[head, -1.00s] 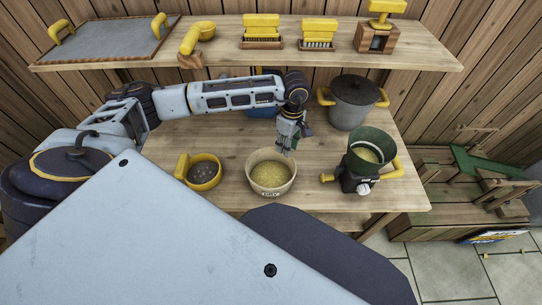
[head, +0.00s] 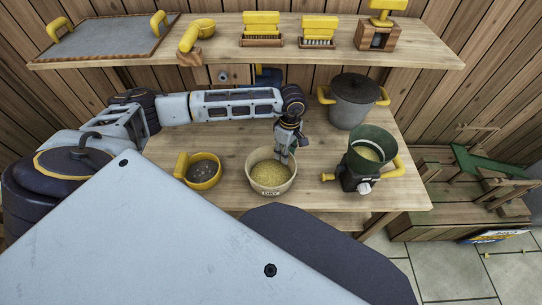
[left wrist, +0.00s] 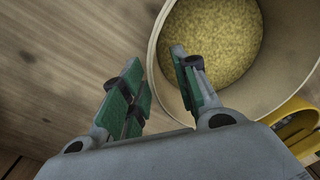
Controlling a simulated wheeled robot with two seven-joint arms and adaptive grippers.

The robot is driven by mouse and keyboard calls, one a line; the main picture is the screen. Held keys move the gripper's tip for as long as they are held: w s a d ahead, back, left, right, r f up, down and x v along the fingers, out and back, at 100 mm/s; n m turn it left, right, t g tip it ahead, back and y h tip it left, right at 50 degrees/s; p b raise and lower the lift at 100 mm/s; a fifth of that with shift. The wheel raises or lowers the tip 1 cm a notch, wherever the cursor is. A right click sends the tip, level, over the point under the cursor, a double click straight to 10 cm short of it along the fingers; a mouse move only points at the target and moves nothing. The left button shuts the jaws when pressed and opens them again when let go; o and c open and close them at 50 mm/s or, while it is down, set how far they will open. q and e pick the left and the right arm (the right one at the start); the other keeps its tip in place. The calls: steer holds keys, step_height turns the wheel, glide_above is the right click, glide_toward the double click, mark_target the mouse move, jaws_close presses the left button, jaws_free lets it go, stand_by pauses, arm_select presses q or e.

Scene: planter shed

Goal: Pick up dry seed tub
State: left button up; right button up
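The dry seed tub (head: 270,191) is a cream round tub with a "DRY" label, filled with yellow seed, on the workbench in the head view. It also shows at the upper right of the left wrist view (left wrist: 284,83). My left gripper (head: 287,160) is at the tub's back rim, pointing down. In the left wrist view the left gripper (left wrist: 158,75) is open, with green-padded fingers apart. One finger overlaps the tub's inside and the other lies outside, so the near wall is between them. I cannot tell whether they touch it. My right gripper is not in view.
A yellow scoop bowl with dark contents (head: 203,171) stands left of the tub. A green-hopper device (head: 371,150) stands to the right, and a grey lidded pot (head: 353,103) behind. A shelf (head: 340,54) with brushes overhangs the bench's back.

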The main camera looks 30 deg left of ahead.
arm_select(q)
steer(key=shift+c, duration=0.3)
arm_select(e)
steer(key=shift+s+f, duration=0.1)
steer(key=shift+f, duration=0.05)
arm_select(q)
jaws_close()
steer(key=shift+r, duration=0.15)
steer(key=shift+r, duration=0.55)
step_height(320, 180, up, 7)
steer(key=shift+f+p, duration=0.1)
steer(key=shift+p, duration=0.45)
steer(key=shift+r, duration=0.9)
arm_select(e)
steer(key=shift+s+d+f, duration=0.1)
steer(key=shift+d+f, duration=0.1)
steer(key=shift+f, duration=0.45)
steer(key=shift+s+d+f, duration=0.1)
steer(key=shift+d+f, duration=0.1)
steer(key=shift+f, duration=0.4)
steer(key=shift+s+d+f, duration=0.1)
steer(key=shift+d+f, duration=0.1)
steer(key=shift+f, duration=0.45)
